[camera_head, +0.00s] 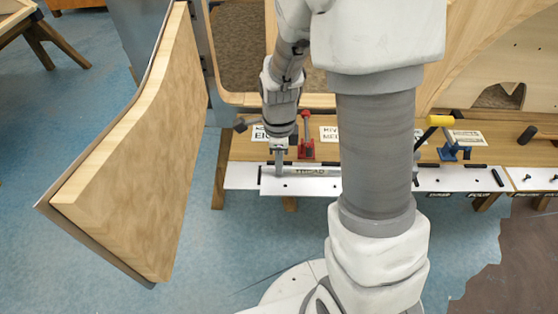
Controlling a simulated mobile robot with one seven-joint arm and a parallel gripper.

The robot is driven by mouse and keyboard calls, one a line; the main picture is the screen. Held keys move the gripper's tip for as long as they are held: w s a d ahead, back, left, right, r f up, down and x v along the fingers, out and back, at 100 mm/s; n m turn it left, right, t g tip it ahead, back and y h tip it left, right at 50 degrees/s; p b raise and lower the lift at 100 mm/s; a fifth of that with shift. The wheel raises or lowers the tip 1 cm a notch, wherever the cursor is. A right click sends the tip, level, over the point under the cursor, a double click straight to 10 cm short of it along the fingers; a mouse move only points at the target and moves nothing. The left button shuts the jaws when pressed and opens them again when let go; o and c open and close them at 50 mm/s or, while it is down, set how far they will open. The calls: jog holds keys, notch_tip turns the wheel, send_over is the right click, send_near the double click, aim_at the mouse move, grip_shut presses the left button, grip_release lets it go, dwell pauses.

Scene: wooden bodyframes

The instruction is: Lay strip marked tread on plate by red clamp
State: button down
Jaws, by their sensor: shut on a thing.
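The strip marked tread (310,171) is a pale, narrow piece with dark lettering, low over the white plate (240,178) on the bench. I cannot tell whether it touches the plate. My gripper (280,172) points down and is shut on the strip near its left end. The red clamp (306,148) stands upright on the wooden bench top just behind the strip. My own arm hides the strip's right end and part of the plate.
Small dark parts (498,177) lie on the white plates there. A large curved wooden panel (140,150) rises at left. Label cards lie along the bench's back.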

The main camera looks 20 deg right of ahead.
notch_tip(320, 180, down, 2)
jog(key=shift+f+b, duration=0.1)
jog(key=shift+b, duration=0.55)
jog(key=shift+w+d+p, duration=0.1)
jog(key=shift+w+d, duration=0.15)
jog(key=shift+w, duration=0.55)
jog(key=shift+w+d+p, duration=0.15)
jog(key=shift+w+d, duration=0.15)
jog(key=shift+w, duration=0.55)
jog(key=shift+w+d+p, duration=0.1)
jog(key=shift+w+d, duration=0.15)
jog(key=shift+w, duration=0.55)
jog(key=shift+a+p, duration=0.1)
jog(key=shift+p, duration=0.2)
jog(key=shift+f+b, duration=0.35)
jog(key=shift+f, duration=0.3)
jog(key=c, duration=0.9)
grip_release()
notch_tip(320, 180, up, 18)
jog(key=p, duration=0.4)
jog(key=shift+f, duration=0.25)
